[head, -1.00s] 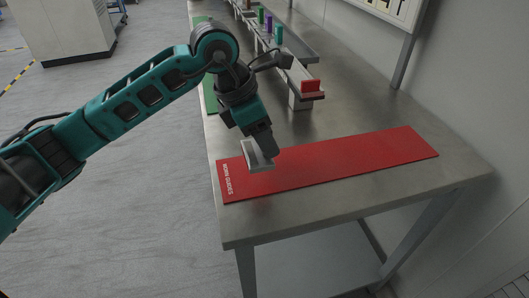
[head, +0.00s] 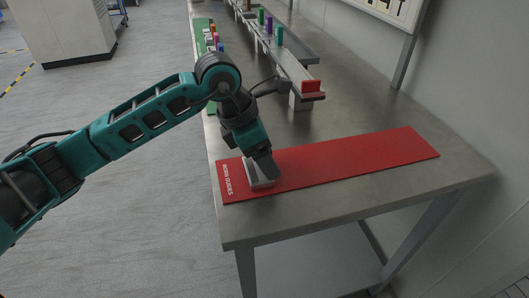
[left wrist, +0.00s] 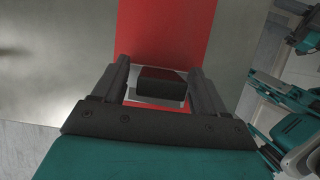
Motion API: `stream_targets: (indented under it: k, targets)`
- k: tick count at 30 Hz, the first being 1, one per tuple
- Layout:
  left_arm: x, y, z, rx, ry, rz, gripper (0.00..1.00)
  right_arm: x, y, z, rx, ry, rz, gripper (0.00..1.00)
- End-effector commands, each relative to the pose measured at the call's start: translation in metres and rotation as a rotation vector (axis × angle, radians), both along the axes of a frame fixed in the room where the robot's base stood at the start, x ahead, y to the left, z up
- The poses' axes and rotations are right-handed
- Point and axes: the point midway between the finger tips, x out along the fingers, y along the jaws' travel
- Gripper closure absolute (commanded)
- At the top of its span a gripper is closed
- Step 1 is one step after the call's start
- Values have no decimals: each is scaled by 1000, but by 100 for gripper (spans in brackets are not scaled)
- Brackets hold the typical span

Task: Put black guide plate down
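The black guide plate (left wrist: 161,81) shows in the left wrist view as a dark block with a pale grey plate at its base, between the fingers of my left gripper (left wrist: 160,76). In the head view its pale plate (head: 262,185) is at the left end of the red mat (head: 350,164), beside the white lettering. It looks level and at the mat's surface; contact is hard to judge. My left gripper (head: 269,172) points down at it and appears shut on it; its dark part is mostly hidden there. My right gripper is not in view.
The mat lies on a grey metal table (head: 380,195) with its front edge close by. A rail (head: 290,68) carrying a red block (head: 311,86) and several coloured blocks stands behind. A green mat (head: 201,40) with small pieces lies at the far left. The red mat's right part is clear.

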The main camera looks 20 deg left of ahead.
Motion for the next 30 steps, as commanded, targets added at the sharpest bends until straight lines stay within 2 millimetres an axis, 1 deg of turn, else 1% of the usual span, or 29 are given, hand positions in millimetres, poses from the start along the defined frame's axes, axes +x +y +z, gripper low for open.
stream_targets:
  k: [7, 10, 11, 14, 21, 24, 27, 30]
  targets:
    - [0, 0, 1, 0, 0, 0, 26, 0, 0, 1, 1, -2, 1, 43]
    - [0, 0, 6, 0, 0, 0, 26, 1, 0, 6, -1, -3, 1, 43]
    - [0, 2, 8, 0, -2, 1, 26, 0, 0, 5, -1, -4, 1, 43]
    - [-3, 7, 23, 1, -4, 1, 26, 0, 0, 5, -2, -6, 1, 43]
    - [-14, 24, 72, 1, -5, 1, 26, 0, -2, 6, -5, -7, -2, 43]
    - [-19, 29, 90, 0, -4, 0, 26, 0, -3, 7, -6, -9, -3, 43]
    - [-22, 34, 102, 0, -2, 2, 26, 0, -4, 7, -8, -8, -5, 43]
    - [-24, 37, 111, -1, -1, 1, 26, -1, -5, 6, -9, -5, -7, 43]
